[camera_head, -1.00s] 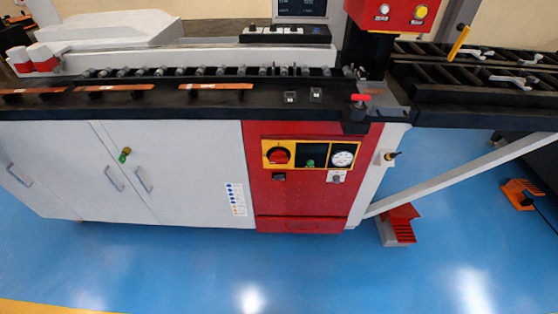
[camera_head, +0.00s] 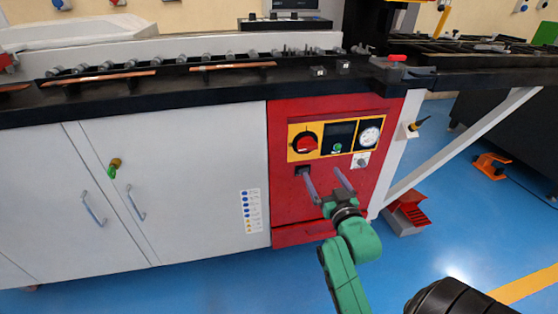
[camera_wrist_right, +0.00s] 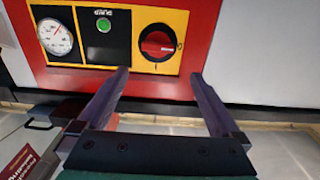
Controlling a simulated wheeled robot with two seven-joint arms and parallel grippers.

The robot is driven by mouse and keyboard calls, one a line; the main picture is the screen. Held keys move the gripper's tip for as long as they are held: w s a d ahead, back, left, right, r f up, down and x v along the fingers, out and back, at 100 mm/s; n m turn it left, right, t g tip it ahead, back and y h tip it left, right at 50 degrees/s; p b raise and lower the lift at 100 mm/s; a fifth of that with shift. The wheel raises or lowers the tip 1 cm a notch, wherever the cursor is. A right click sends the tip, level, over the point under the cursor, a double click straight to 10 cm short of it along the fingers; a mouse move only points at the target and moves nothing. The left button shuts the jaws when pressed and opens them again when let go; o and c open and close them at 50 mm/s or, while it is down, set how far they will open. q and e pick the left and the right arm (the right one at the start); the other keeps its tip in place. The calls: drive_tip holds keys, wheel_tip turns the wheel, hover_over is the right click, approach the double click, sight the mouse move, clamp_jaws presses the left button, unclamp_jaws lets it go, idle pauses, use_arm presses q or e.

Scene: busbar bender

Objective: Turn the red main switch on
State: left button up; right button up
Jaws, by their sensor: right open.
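The red main switch (camera_head: 306,143) is a round red knob on a yellow plate, at the left of the control panel on the red cabinet front. It also shows in the right wrist view (camera_wrist_right: 157,44), upper middle, with its handle bar lying roughly across. My right gripper (camera_head: 327,182) is in front of the red cabinet, just below the panel, with its fingers apart and nothing between them. In the right wrist view its fingertips (camera_wrist_right: 160,77) are below the switch and apart from it. My left gripper is not in view.
Beside the switch are a dark panel with a green button (camera_head: 337,148) and a round white gauge (camera_head: 369,136). A white cabinet (camera_head: 180,190) stands at left with a green key in its door. A red foot pedal (camera_head: 409,209) stands on the blue floor at right.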

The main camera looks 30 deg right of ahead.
sight(309, 148)
drive_tip(key=x, duration=0.4)
drive_tip(key=b+x, duration=0.1)
drive_tip(key=x, duration=0.9)
drive_tip(key=shift+s+d, duration=0.1)
drive_tip(key=shift+d, duration=0.25)
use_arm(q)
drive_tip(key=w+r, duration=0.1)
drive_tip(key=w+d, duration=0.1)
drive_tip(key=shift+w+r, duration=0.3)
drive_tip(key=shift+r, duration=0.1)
use_arm(e)
drive_tip(key=c, duration=1.1)
